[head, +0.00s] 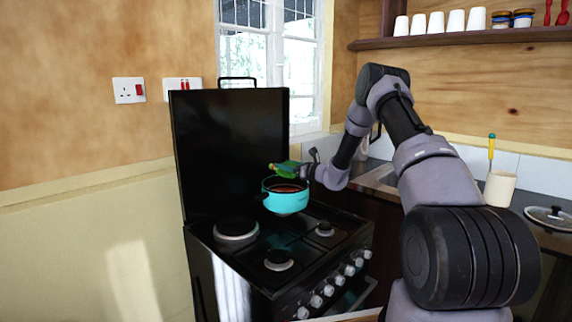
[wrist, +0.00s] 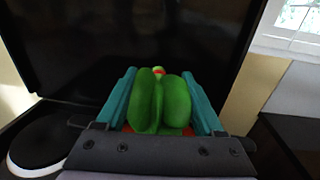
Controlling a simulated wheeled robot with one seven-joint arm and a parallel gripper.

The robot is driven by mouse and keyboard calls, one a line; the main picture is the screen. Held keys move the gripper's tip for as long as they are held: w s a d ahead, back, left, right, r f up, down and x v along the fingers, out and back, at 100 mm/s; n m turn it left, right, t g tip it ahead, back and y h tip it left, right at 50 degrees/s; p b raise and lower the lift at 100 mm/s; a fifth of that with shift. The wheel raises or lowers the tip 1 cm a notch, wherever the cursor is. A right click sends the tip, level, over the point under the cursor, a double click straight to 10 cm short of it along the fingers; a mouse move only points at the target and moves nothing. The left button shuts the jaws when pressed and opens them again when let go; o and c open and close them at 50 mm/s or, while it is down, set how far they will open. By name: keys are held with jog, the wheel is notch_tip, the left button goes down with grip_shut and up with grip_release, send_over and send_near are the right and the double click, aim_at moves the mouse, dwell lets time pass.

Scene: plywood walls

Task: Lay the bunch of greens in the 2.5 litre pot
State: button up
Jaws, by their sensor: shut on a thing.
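The bunch of greens (wrist: 176,101) is held between the teal fingers of my gripper (wrist: 160,108) in the wrist view. It is bright green with a small red spot. In the head view the greens (head: 284,167) show just above a turquoise pot (head: 286,201) on the stove, with my gripper (head: 296,168) at their right. The pot is open and has something reddish-brown inside. In the wrist view the pot is mostly hidden behind my gripper and the greens; a little red shows below them. I cannot tell whether the greens touch the pot rim.
The black stove (head: 275,258) has bare hotplates at its left and front, and its raised lid (head: 230,150) stands behind the pot. A counter at right holds a cream jar (head: 499,188) and a glass lid (head: 549,217). A shelf (head: 460,37) with white cups is above.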

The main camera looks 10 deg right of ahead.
jog(key=o, duration=1.5)
jog(key=shift+c, duration=0.2)
jog(key=v, duration=1)
jog(key=shift+s+d, duration=0.25)
jog(key=shift+s, duration=0.05)
jog(key=s+a+r+n+g, duration=0.5)
jog(key=s+a+r+n, duration=0.15)
jog(key=s+r, duration=0.3)
jog(key=s+a+r+n+g, duration=0.5)
jog(key=s+r+n, duration=0.35)
jog(key=s, duration=0.25)
jog(key=s+d+r+n+t+h, duration=0.1)
jog(key=s+d+r+n+h, duration=0.1)
jog(key=s, duration=0.6)
jog(key=s+d+r+n+t+h, duration=0.1)
jog(key=s+d+n+h, duration=0.3)
jog(key=s, duration=0.4)
jog(key=s+d+r+n+t+h, duration=0.1)
jog(key=s+d+r+n+h, duration=0.1)
jog(key=s, duration=0.6)
jog(key=shift+s+d+r+n+t+h, duration=0.3)
jog(key=shift+d+r+n+h, duration=0.1)
jog(key=shift+d+r+h, duration=0.65)
